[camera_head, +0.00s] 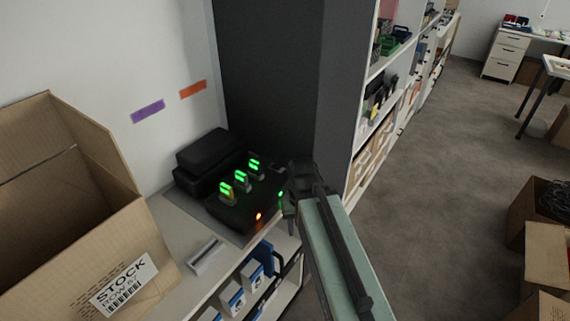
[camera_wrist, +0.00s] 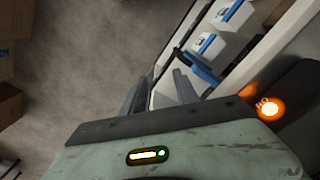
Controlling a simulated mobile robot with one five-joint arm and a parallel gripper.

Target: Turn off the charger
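The charger (camera_head: 238,217) is a black box on the white shelf top, with several upright green-lit units in a row on it. An orange light (camera_head: 258,216) glows on its front side. In the wrist view the charger (camera_wrist: 298,92) is a dark shape at the right edge, with a round glowing orange button (camera_wrist: 268,108) on it. My gripper (camera_head: 289,205) is at the charger's right end; I cannot tell if it touches. In the wrist view my gripper (camera_wrist: 158,88) shows two grey fingers apart with nothing between them. My arm hides part of the charger's right end.
Black cases (camera_head: 207,155) lie behind the charger. A large open carton (camera_head: 60,190) stands at the left. Blue-and-white boxes (camera_head: 232,296) sit on the shelf below. A dark column (camera_head: 285,80) rises behind. The grey floor (camera_head: 430,180) at right is largely open.

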